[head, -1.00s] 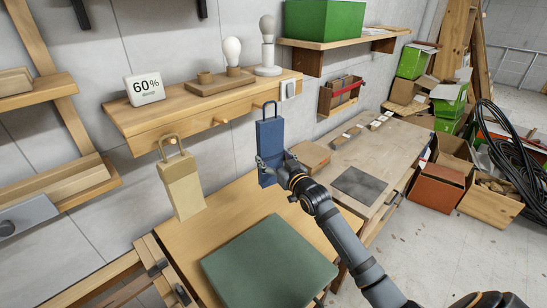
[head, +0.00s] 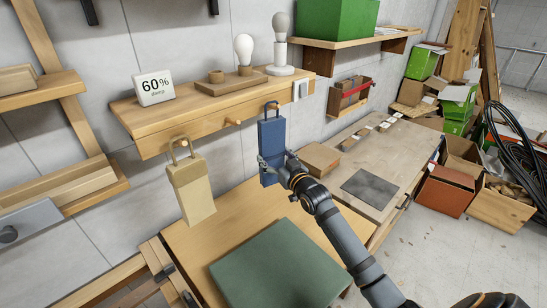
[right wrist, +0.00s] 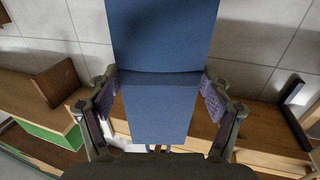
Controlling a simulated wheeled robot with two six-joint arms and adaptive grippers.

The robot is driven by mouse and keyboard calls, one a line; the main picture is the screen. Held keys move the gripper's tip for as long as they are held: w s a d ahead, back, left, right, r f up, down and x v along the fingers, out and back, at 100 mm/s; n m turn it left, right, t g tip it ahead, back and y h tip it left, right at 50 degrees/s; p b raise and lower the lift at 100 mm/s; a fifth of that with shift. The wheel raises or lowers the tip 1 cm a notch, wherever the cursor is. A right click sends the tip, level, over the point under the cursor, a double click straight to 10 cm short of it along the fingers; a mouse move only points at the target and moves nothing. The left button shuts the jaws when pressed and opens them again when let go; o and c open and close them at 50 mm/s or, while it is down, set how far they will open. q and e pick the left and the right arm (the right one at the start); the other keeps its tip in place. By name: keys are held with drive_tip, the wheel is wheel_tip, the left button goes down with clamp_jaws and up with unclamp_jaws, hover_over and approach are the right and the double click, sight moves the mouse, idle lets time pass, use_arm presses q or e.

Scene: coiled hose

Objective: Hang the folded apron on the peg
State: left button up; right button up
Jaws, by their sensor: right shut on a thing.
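The folded apron is a dark blue slab (head: 271,135) with a dark loop (head: 271,108) at its top. My right gripper (head: 270,164) is shut on its lower part, and it hangs upright in front of the wooden rail's right end. The loop overlaps a light wooden peg tip in the head view; I cannot tell whether it is around it. In the right wrist view the blue apron (right wrist: 160,105) fills the gap between the finger pads. Another peg (head: 232,122) on the rail is bare. My left gripper is not in view.
A beige folded piece (head: 191,190) hangs by its loop from the left peg. The rail shelf (head: 150,118) holds a 60% display (head: 154,88) and bulbs on stands. Below is a wooden bench with a green mat (head: 275,268). A small brown box (head: 319,158) stands right of the apron.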

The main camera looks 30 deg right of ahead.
drive_tip(key=shift+r, duration=0.1)
drive_tip(key=shift+w, duration=0.1)
drive_tip(key=o, duration=1.3)
drive_tip(key=shift+f, duration=0.2)
drive_tip(key=s, duration=0.7)
drive_tip(key=shift+s+d, duration=0.25)
drive_tip(key=shift+s, duration=0.05)
drive_tip(key=shift+r, duration=0.1)
